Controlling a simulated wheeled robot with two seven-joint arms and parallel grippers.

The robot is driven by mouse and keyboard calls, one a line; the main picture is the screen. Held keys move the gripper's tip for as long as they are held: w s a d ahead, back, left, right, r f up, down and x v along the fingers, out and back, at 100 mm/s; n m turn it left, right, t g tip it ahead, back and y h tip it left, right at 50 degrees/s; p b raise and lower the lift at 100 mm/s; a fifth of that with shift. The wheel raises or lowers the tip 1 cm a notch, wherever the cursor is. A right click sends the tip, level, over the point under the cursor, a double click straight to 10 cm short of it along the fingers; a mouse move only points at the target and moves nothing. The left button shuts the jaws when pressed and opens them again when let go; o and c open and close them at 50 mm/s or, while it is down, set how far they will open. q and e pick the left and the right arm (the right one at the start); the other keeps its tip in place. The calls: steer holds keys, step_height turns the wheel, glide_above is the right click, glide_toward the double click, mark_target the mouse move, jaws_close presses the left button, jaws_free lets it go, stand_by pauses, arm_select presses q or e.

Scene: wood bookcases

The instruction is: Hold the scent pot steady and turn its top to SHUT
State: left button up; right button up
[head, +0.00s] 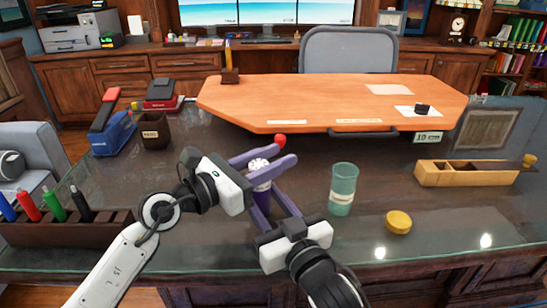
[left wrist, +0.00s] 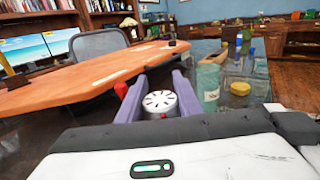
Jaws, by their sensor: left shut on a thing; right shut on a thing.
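My left gripper (head: 276,157) is shut on the top, one finger on each side. My right gripper (head: 262,187) comes from the front and is shut on the pot's body below. The fingers hide much of the body. I cannot read any SHUT marking.
A green jar (head: 343,187) stands close on the right, with a yellow lid (head: 398,222) beyond it. A red ball-shaped thing (head: 280,140) shows just behind my left fingers. A wooden box (head: 467,174) lies right, a bottle rack (head: 70,232) left. The orange raised board (head: 320,100) is behind.

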arm_select(q)
steer(key=shift+s+d+f+m+g+h, duration=0.2)
steer(key=shift+m+g+h, duration=0.3)
steer(key=shift+m+g, duration=0.35)
steer(key=shift+s+d+r+m+g+h, duration=0.1)
steer(key=shift+s+m+g+h, duration=0.15)
steer(key=shift+m+g+h, duration=0.55)
steer(key=shift+n+g+y, duration=0.25)
steer(key=shift+y, duration=0.05)
steer(key=o, duration=1.1)
steer(key=shift+a, duration=0.1)
steer(key=shift+a, duration=0.1)
steer(key=v, duration=1.1)
steer(key=shift+s+a, duration=0.2)
steer(key=shift+a, duration=0.15)
